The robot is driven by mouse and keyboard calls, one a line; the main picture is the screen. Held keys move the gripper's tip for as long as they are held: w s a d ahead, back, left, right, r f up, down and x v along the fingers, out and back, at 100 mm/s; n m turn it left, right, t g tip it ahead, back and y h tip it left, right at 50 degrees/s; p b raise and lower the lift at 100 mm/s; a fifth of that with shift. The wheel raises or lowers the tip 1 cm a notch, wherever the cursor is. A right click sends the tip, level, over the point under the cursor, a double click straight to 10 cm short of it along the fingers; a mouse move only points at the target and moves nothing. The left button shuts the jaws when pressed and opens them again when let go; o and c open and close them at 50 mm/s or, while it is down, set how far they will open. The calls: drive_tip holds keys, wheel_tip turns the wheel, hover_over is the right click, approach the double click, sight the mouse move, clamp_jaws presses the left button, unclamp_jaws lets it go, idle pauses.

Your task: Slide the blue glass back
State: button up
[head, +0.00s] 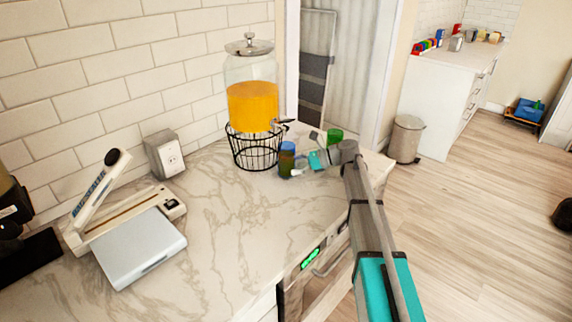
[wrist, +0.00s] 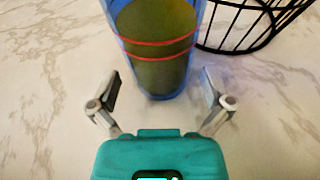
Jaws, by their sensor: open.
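The blue glass (head: 287,160) stands upright on the marble counter, in front of the wire stand of the drink dispenser. In the wrist view the blue glass (wrist: 158,45) has red stripes and looks dark olive inside; its top is out of frame. My gripper (wrist: 158,90) is open, with one finger on each side of the glass's near lower part. The fingers appear apart from the glass. In the head view my gripper (head: 300,166) reaches in from the right, close beside the glass.
A glass dispenser with orange drink (head: 252,105) sits on a black wire stand (head: 250,150) just behind the glass. A green cup (head: 335,136) stands to the right, near my arm. A sealer device (head: 140,240) and an outlet box (head: 166,155) are at left. The counter's front middle is clear.

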sight(266, 212)
drive_tip(key=shift+a+f, duration=0.25)
drive_tip(key=shift+a, duration=0.45)
drive_tip(key=c, duration=0.6)
drive_tip(key=shift+s+d, duration=0.15)
drive_tip(key=shift+s+d, duration=1.1)
drive_tip(key=shift+d, duration=0.2)
drive_tip(key=shift+s+d, duration=1.05)
drive_tip(key=shift+d, duration=0.2)
drive_tip(key=shift+s+a, duration=0.1)
drive_tip(key=shift+s+a, duration=1.95)
drive_tip(key=shift+s, duration=0.3)
drive_tip(key=shift+s+a, duration=1.9)
drive_tip(key=shift+s, duration=0.4)
drive_tip(key=shift+s+a, duration=1.95)
drive_tip(key=shift+s, duration=0.3)
